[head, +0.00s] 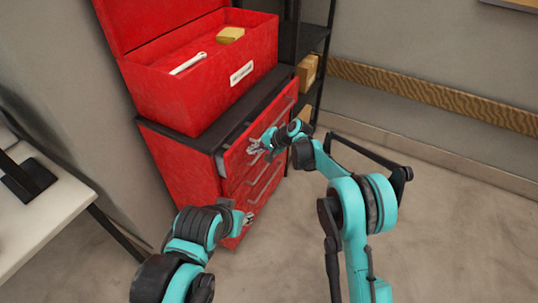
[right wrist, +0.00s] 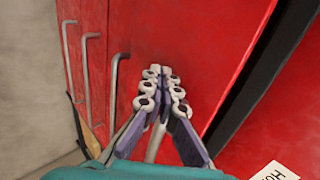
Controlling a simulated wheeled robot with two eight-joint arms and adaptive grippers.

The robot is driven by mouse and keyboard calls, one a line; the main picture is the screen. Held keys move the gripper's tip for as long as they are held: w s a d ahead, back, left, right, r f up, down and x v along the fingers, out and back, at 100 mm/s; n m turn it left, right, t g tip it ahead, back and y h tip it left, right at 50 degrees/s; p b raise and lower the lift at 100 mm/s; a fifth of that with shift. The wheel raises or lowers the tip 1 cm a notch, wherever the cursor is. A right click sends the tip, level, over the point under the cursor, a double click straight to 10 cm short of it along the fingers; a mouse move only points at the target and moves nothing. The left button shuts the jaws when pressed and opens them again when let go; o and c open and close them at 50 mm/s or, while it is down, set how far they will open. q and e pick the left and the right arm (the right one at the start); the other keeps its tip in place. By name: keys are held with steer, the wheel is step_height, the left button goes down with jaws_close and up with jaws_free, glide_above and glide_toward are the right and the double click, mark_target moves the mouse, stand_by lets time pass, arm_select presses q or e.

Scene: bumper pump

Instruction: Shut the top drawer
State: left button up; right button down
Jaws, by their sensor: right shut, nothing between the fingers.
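The red drawer cabinet (head: 178,170) stands with several handled drawers on its front. My right gripper (head: 257,147) is at the upper drawer fronts. In the right wrist view my right gripper (right wrist: 160,76) is shut and empty, its fingertips against or very near a red front (right wrist: 195,45). A handle is partly hidden behind the fingers. My left gripper (head: 247,218) is low by the cabinet's front; its fingers are too small to read.
An open red toolbox (head: 185,100) with a wrench and a yellowish block sits on the cabinet. A dark shelf with boxes (head: 306,72) stands behind to the right. A white table (head: 40,215) is at left. The floor at right is clear.

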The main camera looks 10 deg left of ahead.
mark_target(247, 144)
steer(key=a, duration=0.2)
steer(key=w+a, duration=0.1)
steer(key=shift+a, duration=0.4)
arm_select(q)
steer(key=shift+r, duration=0.2)
arm_select(e)
steer(key=shift+a, duration=0.1)
